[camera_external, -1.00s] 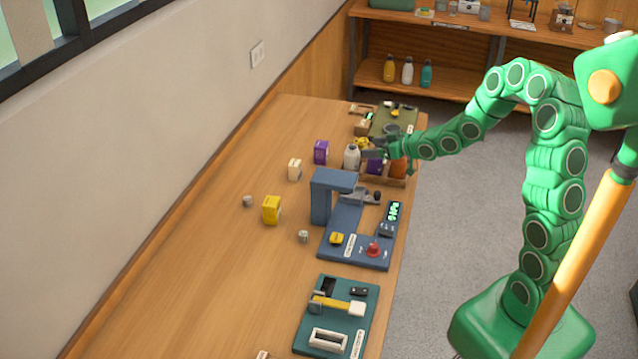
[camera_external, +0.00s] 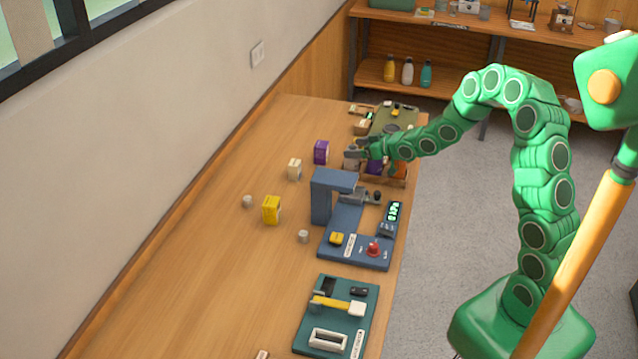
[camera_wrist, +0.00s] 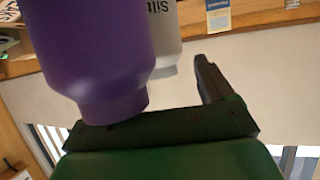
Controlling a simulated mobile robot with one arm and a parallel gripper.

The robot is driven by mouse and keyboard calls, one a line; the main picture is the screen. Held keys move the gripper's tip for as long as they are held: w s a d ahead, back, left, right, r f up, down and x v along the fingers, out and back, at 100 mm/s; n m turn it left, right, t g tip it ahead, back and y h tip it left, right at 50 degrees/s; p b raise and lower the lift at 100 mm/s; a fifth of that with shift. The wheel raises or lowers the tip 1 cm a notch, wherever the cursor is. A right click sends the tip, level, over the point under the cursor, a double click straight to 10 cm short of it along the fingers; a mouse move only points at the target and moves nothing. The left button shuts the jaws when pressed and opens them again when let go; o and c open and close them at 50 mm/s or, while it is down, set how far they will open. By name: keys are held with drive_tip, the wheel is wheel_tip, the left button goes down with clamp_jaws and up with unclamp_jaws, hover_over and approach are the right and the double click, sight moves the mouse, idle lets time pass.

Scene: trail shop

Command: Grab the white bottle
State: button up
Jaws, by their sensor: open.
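A white bottle (camera_external: 351,163) stands on the table left of the wooden crate in the external view. My gripper (camera_external: 361,148) is at it and covers its upper part. In the wrist view a whitish bottle with dark lettering (camera_wrist: 165,40) shows beyond my gripper, partly hidden by a large purple bottle (camera_wrist: 95,55) close to the camera. One dark finger shows right of the whitish bottle; the other is hidden. The jaws are open, and I cannot tell whether they touch the bottle. Another white bottle (camera_external: 407,72) stands on the back shelf, away from my gripper.
The crate (camera_external: 397,182) with a purple item (camera_external: 375,167) is right beside my gripper. A purple box (camera_external: 321,152) and cream box (camera_external: 294,169) stand to the left. A blue fixture (camera_external: 333,195) stands in front. The table's left side is mostly clear.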

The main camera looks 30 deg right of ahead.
drive_tip(key=shift+c, duration=0.4)
drive_tip(key=shift+f, duration=0.1)
clamp_jaws()
